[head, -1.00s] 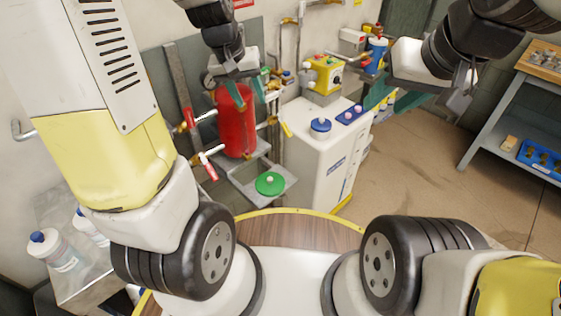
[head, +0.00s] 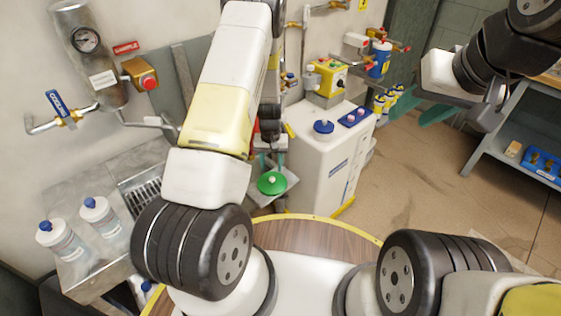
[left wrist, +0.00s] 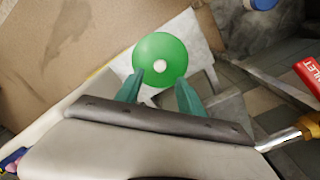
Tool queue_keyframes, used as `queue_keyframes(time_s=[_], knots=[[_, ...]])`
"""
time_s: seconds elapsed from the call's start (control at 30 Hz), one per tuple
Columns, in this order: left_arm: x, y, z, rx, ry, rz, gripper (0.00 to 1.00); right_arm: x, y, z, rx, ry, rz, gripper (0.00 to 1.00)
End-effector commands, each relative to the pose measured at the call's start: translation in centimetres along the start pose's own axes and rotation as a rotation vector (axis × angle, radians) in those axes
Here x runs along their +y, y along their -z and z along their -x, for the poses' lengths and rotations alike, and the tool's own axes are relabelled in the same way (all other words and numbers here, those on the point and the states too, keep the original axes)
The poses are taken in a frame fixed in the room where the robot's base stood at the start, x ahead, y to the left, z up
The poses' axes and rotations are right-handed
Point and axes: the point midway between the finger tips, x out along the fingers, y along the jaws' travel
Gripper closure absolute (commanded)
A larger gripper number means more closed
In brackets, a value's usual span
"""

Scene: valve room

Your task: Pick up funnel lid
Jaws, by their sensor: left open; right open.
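A round green lid with a pale knob (head: 271,183) lies on a grey metal shelf (head: 291,181) left of the white cabinet. My left gripper (head: 271,163) is open, pointing down just above the lid's far side; my left arm hides much of it. In the left wrist view the green lid (left wrist: 152,48) lies just beyond the two teal fingertips (left wrist: 160,77), with its knob roughly between their lines. Nothing is between the fingers. My right gripper (head: 407,116) is open and empty, up in the air right of the cabinet.
Two white bottles (head: 98,210) stand by the sink at left. Floor between is clear.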

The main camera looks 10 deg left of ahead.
Motion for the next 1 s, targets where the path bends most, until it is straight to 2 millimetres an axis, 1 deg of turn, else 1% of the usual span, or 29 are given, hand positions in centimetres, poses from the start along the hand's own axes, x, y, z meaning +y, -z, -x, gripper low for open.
queue_keyframes(time_s=[0.23,0.33,0.47,0.67,0.8,0.9,1.0], knots=[[0.1,-0.7,-3.6,-0.004,0.0,-0.002,0.54,0.0,0.0,0.0,0.0,0.0,0.0,0.57],[0.1,-0.6,-4.8,-0.003,0.0,0.0,0.54,0.0,0.0,0.0,0.0,0.0,0.0,0.57],[0.1,-0.5,-5.4,0.0,-0.001,0.0,0.54,0.0,0.0,0.0,0.0,0.0,0.0,0.57],[0.1,-0.5,-5.4,0.0,-0.001,-0.001,0.54,0.0,0.0,0.0,0.0,0.0,0.0,0.57],[0.1,-0.5,-5.4,0.0,-0.001,-0.001,0.82,0.0,0.0,0.0,0.0,0.0,0.0,0.57],[0.1,-0.5,-5.4,0.0,-0.001,-0.001,1.0,0.0,0.0,0.0,0.0,0.0,0.0,0.57],[0.1,-0.5,-5.4,0.0,-0.001,-0.001,1.0,0.0,0.0,0.0,0.0,0.0,0.0,0.57]])
